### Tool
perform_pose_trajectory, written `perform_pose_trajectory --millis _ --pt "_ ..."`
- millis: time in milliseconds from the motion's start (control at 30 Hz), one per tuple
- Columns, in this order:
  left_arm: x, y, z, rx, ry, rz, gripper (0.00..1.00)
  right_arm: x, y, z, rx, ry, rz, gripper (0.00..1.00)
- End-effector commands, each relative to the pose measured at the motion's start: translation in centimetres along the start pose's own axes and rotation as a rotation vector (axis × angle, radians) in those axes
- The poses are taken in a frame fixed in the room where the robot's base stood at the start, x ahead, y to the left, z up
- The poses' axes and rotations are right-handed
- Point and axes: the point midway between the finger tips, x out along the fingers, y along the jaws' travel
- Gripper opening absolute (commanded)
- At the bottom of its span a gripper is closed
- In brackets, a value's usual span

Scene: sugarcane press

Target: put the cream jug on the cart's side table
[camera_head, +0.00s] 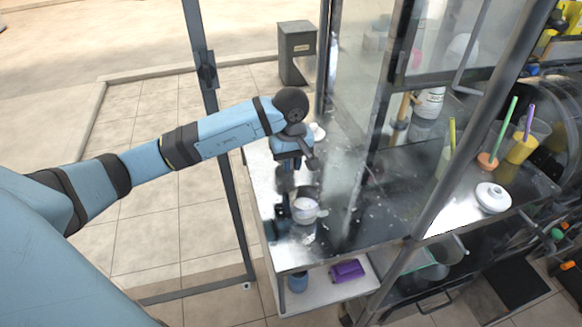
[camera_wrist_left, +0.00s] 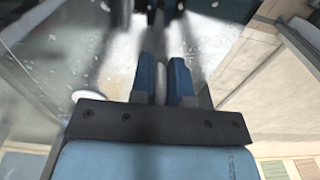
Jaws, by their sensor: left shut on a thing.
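The cream jug (camera_head: 304,212), small and white, is at the cart's shiny metal side table (camera_head: 290,258). My left gripper (camera_head: 286,208) comes down from above and is shut on the jug at its left side. In the left wrist view the blue fingers (camera_wrist_left: 166,80) close on a narrow white part of the jug (camera_wrist_left: 161,78); most of the jug is hidden there. A reflection shows just below the jug in the head view; I cannot tell whether it touches the tabletop. My right gripper is in neither view.
A small white item (camera_head: 317,131) stands farther back on the table. Glass panels and dark posts (camera_head: 457,137) rise to the right. A lower shelf (camera_head: 325,297) holds a purple item (camera_head: 347,270) and a blue cup (camera_head: 297,281). The table's front is clear.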

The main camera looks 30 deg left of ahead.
Motion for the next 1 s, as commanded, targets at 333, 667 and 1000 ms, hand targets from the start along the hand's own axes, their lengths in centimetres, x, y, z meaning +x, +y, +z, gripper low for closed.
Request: perform_pose_trajectory --millis 333,667,1000 --pt "2.2 0.0 0.0 0.0 0.001 0.0 0.0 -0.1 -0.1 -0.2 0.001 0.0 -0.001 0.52" --pt "2.5 0.0 0.0 -0.001 0.001 0.0 0.39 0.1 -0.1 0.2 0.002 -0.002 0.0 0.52" --pt "2.2 0.0 0.0 -0.001 0.0 0.0 0.41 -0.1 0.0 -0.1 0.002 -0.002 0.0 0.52"
